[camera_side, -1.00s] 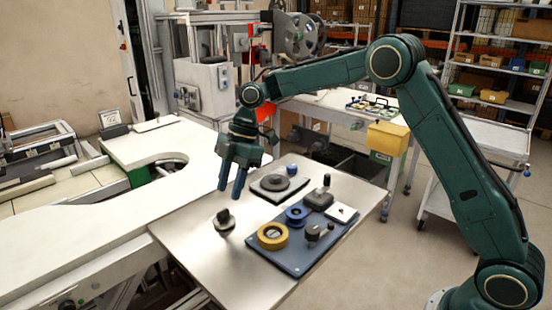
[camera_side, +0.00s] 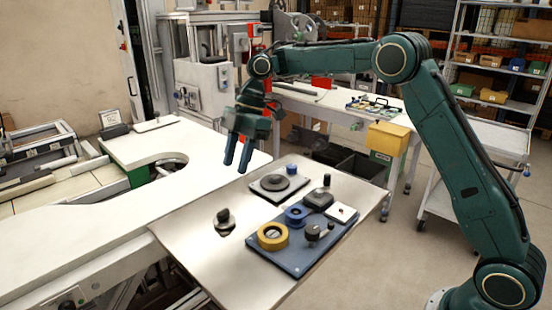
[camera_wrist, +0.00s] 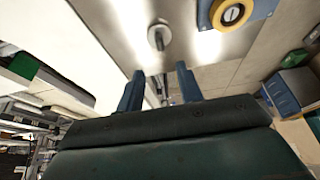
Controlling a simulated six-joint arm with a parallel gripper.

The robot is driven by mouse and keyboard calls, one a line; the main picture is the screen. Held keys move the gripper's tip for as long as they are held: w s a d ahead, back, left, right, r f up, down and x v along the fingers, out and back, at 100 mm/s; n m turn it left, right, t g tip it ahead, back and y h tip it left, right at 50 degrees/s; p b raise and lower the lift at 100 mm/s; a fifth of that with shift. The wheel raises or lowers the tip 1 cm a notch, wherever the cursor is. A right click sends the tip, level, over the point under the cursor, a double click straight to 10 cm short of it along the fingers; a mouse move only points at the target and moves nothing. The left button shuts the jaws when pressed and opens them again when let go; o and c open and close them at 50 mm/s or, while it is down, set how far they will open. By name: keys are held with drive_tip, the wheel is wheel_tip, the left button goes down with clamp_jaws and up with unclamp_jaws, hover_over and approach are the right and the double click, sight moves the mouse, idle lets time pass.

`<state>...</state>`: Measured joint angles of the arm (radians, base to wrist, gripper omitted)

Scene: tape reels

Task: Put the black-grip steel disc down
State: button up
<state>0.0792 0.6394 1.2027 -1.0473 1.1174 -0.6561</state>
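The steel disc with its black grip (camera_side: 224,217) rests on the bare metal tabletop (camera_side: 190,225), to the left of the blue tray. In the wrist view the disc (camera_wrist: 158,38) lies beyond my fingertips, with clear space between. My gripper (camera_side: 235,168) has two blue fingers spread apart and empty, pointing down, well above the table. In the wrist view my gripper (camera_wrist: 160,82) also shows a gap between its fingers with nothing held.
A blue tray (camera_side: 294,262) at the right holds a yellow ring (camera_side: 272,236), a blue reel (camera_side: 297,215) and small black-knobbed parts. A dark plate with a round disc (camera_side: 275,183) lies behind. The white curved counter (camera_side: 120,215) borders the table's left.

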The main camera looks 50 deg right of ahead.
idle(0.3)
drive_tip(key=s+d+r+m+t+h, duration=0.1)
drive_tip(key=s+r+m+t, duration=0.1)
drive_tip(key=s+r+m, duration=0.45)
drive_tip(key=s+d+r+m+t, duration=0.1)
drive_tip(key=s+r+m, duration=0.15)
drive_tip(key=s, duration=0.65)
drive_tip(key=s+d+f+m+t+h, duration=0.1)
drive_tip(key=s+d+f+m, duration=0.1)
drive_tip(key=s, duration=0.7)
drive_tip(key=s+d+f+m+t+h, duration=0.1)
drive_tip(key=s+d+f+m+h, duration=0.1)
drive_tip(key=s+m, duration=0.5)
drive_tip(key=s+d+f, duration=0.1)
drive_tip(key=s+d, duration=0.1)
drive_tip(key=s, duration=0.1)
drive_tip(key=shift+d+t, duration=0.3)
drive_tip(key=shift+d, duration=0.05)
